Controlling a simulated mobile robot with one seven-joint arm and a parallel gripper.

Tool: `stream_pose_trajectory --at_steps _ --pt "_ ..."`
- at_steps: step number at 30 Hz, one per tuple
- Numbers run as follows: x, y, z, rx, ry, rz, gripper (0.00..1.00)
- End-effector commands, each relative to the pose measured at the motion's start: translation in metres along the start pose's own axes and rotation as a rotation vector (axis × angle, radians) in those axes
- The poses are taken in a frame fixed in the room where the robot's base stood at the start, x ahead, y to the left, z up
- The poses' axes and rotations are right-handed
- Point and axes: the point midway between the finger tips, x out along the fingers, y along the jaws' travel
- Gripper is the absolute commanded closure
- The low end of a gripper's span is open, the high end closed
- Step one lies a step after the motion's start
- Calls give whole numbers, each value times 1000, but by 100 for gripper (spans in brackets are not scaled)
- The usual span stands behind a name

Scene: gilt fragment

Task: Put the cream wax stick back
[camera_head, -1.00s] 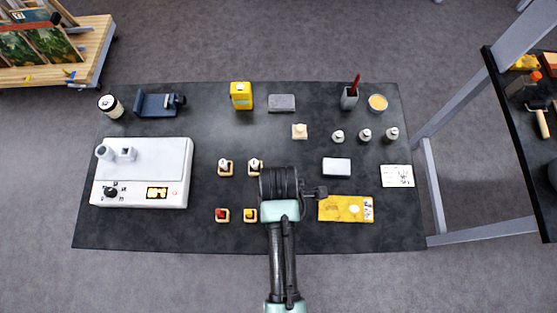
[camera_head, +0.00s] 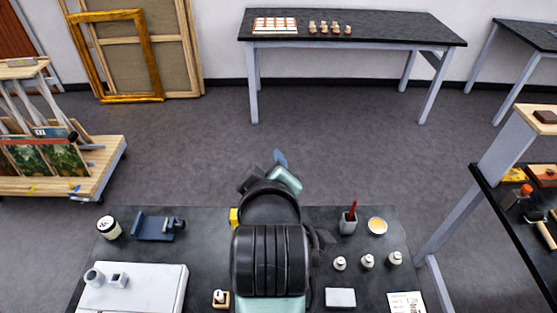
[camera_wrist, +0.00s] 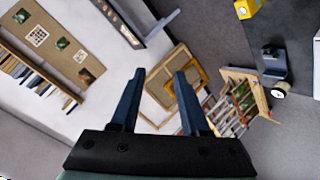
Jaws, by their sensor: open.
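My gripper (camera_wrist: 158,75) is open in the wrist view, with nothing between its two blue fingers. In the head view my raised arm covers most of the gripper; only a bluish tip shows above the arm. I cannot pick out the cream wax stick for sure. A small wooden holder with a whitish top (camera_head: 220,299) stands on the near dark table (camera_head: 205,235), left of my arm. Several small wooden holders with pale tops (camera_head: 330,28) stand on the far table (camera_head: 400,27). My arm hides the middle of the near table.
A white machine (camera_head: 135,290) and blue clamp-like stand (camera_head: 155,228) are at left. A pen cup (camera_head: 348,222), yellowish dish (camera_head: 377,226), several small bottles (camera_head: 367,262) and white block (camera_head: 340,297) are at right. A red-and-white tray (camera_head: 275,25) is on the far table. Open floor lies between.

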Motion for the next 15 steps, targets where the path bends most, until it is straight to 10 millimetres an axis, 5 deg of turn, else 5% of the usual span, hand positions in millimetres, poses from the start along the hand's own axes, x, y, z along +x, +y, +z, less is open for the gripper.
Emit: stream_pose_trajectory --at_steps 1,6,12,15 --pt "-18 42 -35 98 114 123 54" --pt "-110 150 -127 404 545 423 54" --pt "-232 210 -182 613 1006 566 54" --pt "-267 219 -193 656 1139 580 54"
